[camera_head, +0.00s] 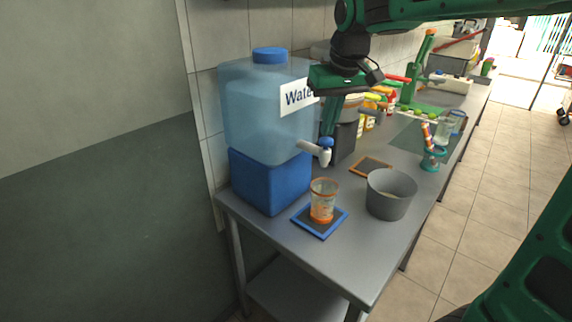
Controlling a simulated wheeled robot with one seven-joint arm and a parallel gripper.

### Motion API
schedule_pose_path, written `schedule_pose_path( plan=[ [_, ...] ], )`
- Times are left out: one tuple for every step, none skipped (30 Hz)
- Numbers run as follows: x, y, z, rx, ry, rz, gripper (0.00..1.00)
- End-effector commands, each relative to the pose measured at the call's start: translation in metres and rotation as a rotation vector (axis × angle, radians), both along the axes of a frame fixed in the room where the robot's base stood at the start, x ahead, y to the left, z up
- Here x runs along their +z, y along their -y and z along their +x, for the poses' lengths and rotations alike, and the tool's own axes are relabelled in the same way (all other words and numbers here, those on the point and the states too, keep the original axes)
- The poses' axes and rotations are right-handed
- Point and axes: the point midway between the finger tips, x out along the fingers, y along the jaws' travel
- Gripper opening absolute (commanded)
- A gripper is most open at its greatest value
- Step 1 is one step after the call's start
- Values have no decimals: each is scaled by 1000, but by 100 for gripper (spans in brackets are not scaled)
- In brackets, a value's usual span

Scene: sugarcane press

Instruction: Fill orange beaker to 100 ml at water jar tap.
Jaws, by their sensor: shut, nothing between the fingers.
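The water jar (268,108) is a large translucent blue container with a "Water" label, standing on a blue block (270,183). Its white tap (325,154) with a blue knob sticks out to the right near the jar's bottom. The orange beaker (323,202) stands upright below the tap on a blue-rimmed mat (320,233). It has orange markings and contents; its exact level is too small to read. My gripper (328,138) points down at the tap's blue knob, shut and empty. Whether it touches the knob is unclear.
A grey bucket (391,194) stands right of the beaker. An orange-rimmed mat (371,167) lies behind it, and a teal holder with striped straws (434,158) stands further right. Bottles (379,108) line the wall. The front of the metal table (352,268) is clear.

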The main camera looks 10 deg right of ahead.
Motion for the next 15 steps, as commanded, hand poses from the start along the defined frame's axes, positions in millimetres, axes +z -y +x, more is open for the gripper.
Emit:
schedule_pose_path(
  plan=[
    [0,0,0,0,0,0,0],
    [0,0,0,0,0,0,0],
    [0,0,0,0,0,0,0],
    [0,0,0,0,0,0,0],
    [0,0,0,0,0,0,0],
    [0,0,0,0,0,0,0],
    [0,0,0,0,0,0,0],
    [0,0,0,0,0,0,0],
    [0,0,0,0,0,0,0],
    [-1,0,0,0,0,0,0],
    [-1,0,0,0,0,0,0],
    [-2,0,0,0,-1,0,0],
    [-3,0,0,0,-1,0,0],
    [-3,0,0,0,-1,0,0],
    [-4,0,0,0,-1,0,0]
  ],
)
